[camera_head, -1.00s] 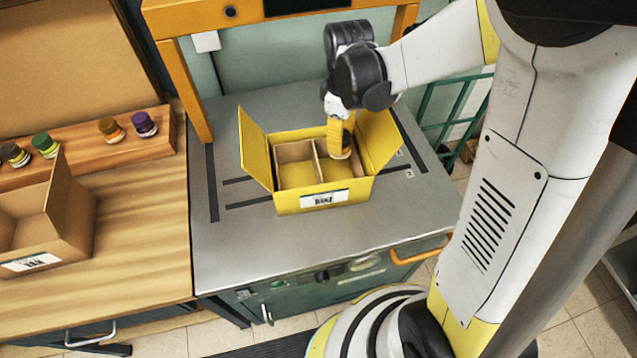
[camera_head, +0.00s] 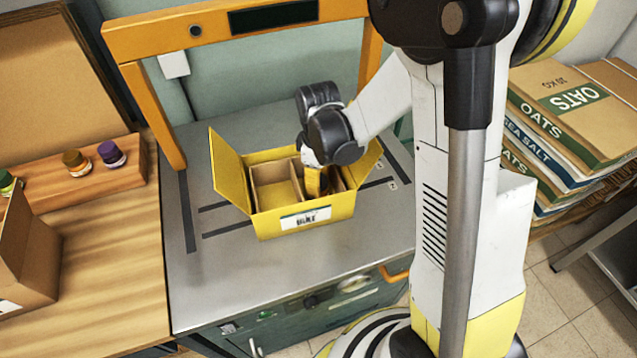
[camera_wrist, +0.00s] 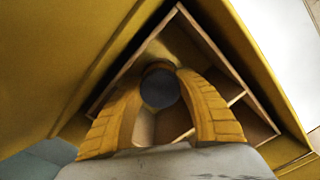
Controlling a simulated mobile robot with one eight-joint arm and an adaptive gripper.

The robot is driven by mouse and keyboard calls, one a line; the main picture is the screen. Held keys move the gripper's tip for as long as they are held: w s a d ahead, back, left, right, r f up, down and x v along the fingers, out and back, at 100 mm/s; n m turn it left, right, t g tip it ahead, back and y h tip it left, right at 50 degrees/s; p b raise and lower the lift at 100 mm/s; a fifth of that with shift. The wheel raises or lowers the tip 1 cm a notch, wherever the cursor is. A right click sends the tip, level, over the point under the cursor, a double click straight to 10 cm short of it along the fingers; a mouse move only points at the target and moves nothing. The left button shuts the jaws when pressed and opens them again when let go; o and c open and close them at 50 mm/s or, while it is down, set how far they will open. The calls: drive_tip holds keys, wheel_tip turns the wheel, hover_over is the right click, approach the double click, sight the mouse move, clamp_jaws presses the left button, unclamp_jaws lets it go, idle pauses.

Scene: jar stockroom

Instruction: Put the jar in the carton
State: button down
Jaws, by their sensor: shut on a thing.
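The yellow carton (camera_head: 345,208) stands on the grey bench with its side flaps spread open. Cardboard dividers split its inside, and the left compartment looks empty in the head view. My gripper (camera_head: 316,182) reaches down into the right part of the carton. In the wrist view its yellow fingers (camera_wrist: 160,78) are shut on a jar with a dark grey round top (camera_wrist: 160,90). The carton walls and dividers surround the jar there. In the head view the jar is hidden by the gripper and carton, and I cannot tell whether it touches the bottom.
An orange frame (camera_head: 150,45) stands over the back of the grey bench (camera_head: 230,285). On the wooden table at left are a jar rack (camera_head: 95,182) with several jars and an open brown box (camera_head: 28,260). Stacked oat and salt packages (camera_head: 575,105) are at right.

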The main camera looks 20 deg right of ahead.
drive_tip(key=shift+f, duration=0.2)
drive_tip(key=c, duration=0.9)
unclamp_jaws()
drive_tip(key=shift+o, duration=0.2)
drive_tip(key=shift+r, duration=0.1)
wheel_tip(320, 180, up, 12)
drive_tip(key=p, duration=0.5)
drive_tip(key=s+r+m+t, duration=0.7)
drive_tip(key=s+r+m, duration=0.3)
drive_tip(key=s+r, duration=0.2)
drive_tip(key=shift+s, duration=0.3)
